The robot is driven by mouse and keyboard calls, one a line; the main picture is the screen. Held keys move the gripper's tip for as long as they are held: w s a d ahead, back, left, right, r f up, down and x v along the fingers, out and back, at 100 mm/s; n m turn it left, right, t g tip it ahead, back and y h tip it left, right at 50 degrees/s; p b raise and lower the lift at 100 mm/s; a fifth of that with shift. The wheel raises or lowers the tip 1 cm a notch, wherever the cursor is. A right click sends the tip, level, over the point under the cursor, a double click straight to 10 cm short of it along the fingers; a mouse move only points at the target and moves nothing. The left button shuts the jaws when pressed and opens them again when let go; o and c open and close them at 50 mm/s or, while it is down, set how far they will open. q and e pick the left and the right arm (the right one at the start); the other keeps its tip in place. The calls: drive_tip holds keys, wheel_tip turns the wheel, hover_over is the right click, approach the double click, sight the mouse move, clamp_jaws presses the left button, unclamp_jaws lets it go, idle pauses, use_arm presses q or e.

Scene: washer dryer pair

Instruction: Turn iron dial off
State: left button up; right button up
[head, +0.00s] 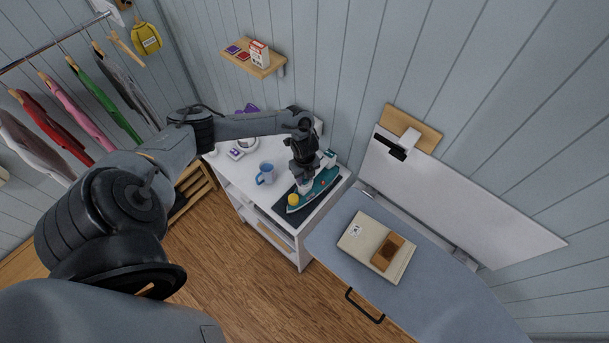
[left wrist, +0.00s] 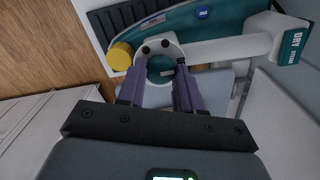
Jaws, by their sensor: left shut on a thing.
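A teal and white iron (head: 324,186) lies on a dark mat (head: 284,216) on the white cabinet; it also shows in the left wrist view (left wrist: 220,27). My left gripper (head: 304,186) reaches down onto it from above. In the left wrist view, the two purple fingers of my left gripper (left wrist: 159,68) stand either side of a round white part with a ring shape, seemingly the iron's dial (left wrist: 158,46), and are shut on it. A yellow round knob (left wrist: 120,56) sits just left of the fingers. The dial's setting cannot be read. My right gripper is out of view.
A blue mug (head: 265,174) stands on the cabinet left of the iron. A wall shelf (head: 254,64) hangs above.

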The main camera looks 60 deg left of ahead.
sight(304, 178)
use_arm(q)
drive_tip(key=o, duration=1)
drive_tip(key=shift+o, duration=0.2)
wheel_tip(304, 178, up, 11)
drive_tip(key=shift+b, duration=0.35)
drive_tip(key=shift+f, duration=0.15)
